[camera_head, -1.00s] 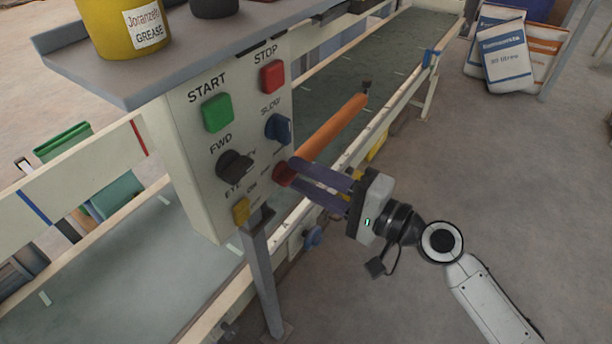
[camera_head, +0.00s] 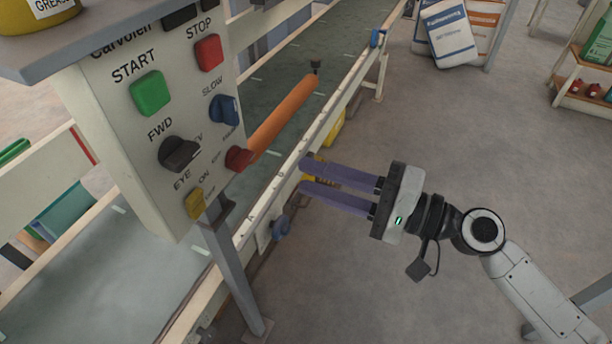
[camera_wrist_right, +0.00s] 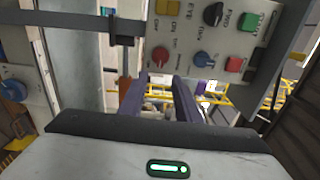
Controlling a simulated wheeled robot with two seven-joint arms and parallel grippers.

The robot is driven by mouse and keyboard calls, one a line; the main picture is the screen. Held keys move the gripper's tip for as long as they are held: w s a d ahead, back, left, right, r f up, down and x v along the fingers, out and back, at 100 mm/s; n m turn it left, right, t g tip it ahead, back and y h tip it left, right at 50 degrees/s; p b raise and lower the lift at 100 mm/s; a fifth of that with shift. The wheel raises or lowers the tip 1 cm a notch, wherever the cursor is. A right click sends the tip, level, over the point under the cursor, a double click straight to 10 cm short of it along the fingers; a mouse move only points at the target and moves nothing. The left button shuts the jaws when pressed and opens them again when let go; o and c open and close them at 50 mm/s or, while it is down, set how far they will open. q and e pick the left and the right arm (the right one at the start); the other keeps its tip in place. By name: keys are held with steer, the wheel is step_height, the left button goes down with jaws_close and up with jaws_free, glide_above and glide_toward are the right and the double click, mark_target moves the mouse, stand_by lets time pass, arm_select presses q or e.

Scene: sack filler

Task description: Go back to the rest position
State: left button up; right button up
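My right gripper (camera_head: 304,177) is open and empty, with two purple fingers side by side and a gap between them. It hangs in free air to the right of the control panel (camera_head: 205,130), clear of the panel's red knob (camera_head: 239,158). In the right wrist view the two fingers (camera_wrist_right: 161,80) also stand apart with nothing held, and the panel's knobs and buttons show beyond them. My left gripper is in neither view.
The conveyor belt (camera_head: 290,95) with an orange roller (camera_head: 283,115) runs behind the panel. A grey post (camera_head: 235,270) stands below it. White sacks (camera_head: 450,32) lean at the back. A shelf (camera_head: 582,100) stands far right. The floor to the gripper's right is open.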

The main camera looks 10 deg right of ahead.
stand_by(0.4)
steer(key=s+d+f+n+h, duration=0.2)
steer(key=s+f+n+h, duration=0.1)
steer(key=f, duration=0.7)
steer(key=s+d+f+n+g+h, duration=0.1)
steer(key=s+f+h, duration=0.4)
steer(key=f, duration=0.6)
steer(key=s+d+f+n+g+h, duration=0.1)
steer(key=s+f+n+h, duration=0.3)
steer(key=f, duration=0.7)
steer(key=s+d+n, duration=0.1)
steer(key=s, duration=0.1)
steer(key=shift+s+d+n, duration=0.3)
steer(key=shift+s+d, duration=0.05)
steer(key=shift+d, duration=0.05)
steer(key=shift+o, duration=0.2)
